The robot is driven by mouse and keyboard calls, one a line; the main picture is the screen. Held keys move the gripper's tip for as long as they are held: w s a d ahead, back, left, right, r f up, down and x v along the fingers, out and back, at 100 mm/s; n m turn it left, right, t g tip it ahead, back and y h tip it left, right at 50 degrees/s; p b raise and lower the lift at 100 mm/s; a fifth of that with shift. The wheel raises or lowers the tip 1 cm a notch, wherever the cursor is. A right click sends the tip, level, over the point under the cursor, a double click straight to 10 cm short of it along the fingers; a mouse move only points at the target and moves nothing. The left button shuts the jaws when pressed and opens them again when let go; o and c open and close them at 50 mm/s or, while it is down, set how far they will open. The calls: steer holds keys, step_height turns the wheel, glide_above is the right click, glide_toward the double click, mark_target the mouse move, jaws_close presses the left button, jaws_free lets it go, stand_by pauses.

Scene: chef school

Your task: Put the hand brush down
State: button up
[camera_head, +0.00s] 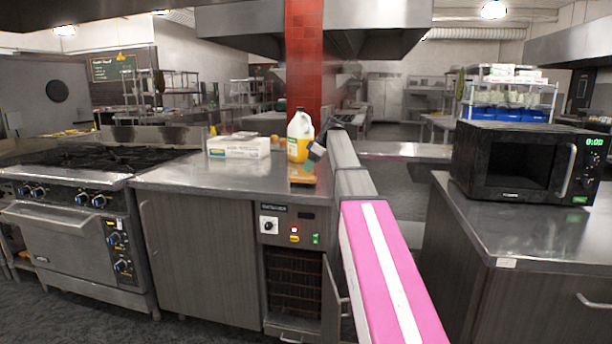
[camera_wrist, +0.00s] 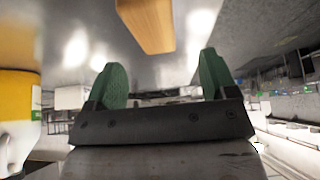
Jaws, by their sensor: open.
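The hand brush shows as a brown wooden piece (camera_head: 302,180) on the steel counter (camera_head: 218,180), near its right end. In the wrist view its wooden end (camera_wrist: 150,22) lies beyond my fingertips, with a gap between. Its bristles cannot be made out. My gripper (camera_head: 317,151) is just above and to the right of the brush, beside the bottle. In the wrist view my gripper (camera_wrist: 163,80) has its two green fingers wide apart, with nothing between them.
A bottle with yellow-orange contents (camera_head: 298,143) stands close behind the brush; it also shows in the wrist view (camera_wrist: 14,95). A white box (camera_head: 239,147) is further left. A stove (camera_head: 85,165) adjoins the counter. A black microwave (camera_head: 522,163) stands on the right counter.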

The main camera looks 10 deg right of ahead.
mark_target(303, 177)
steer(key=shift+o, duration=0.5)
steer(key=v, duration=0.2)
steer(key=shift+d+r, duration=0.15)
steer(key=shift+r, duration=0.25)
steer(key=shift+w+a+r+g+h, duration=0.25)
steer(key=shift+w+a+g+h, duration=0.2)
steer(key=shift+a+h, duration=0.45)
steer(key=h, duration=0.2)
steer(key=shift+w+a+r+g+h, duration=0.25)
steer(key=shift+w+a+g+h, duration=0.05)
steer(key=shift+a+g, duration=0.05)
steer(key=f, duration=0.4)
steer(key=shift+a+f, duration=0.3)
steer(key=shift+f, duration=0.1)
steer(key=shift+w+a+f, duration=0.1)
steer(key=shift+a+f, duration=0.05)
steer(key=shift+f, duration=0.85)
steer(key=shift+w+a+f, duration=0.1)
steer(key=shift+a+f, duration=0.05)
steer(key=shift+f, duration=0.85)
steer(key=shift+w+a+f, duration=0.15)
steer(key=shift+f, duration=0.8)
steer(key=c, duration=1.1)
steer(key=shift+r, duration=0.1)
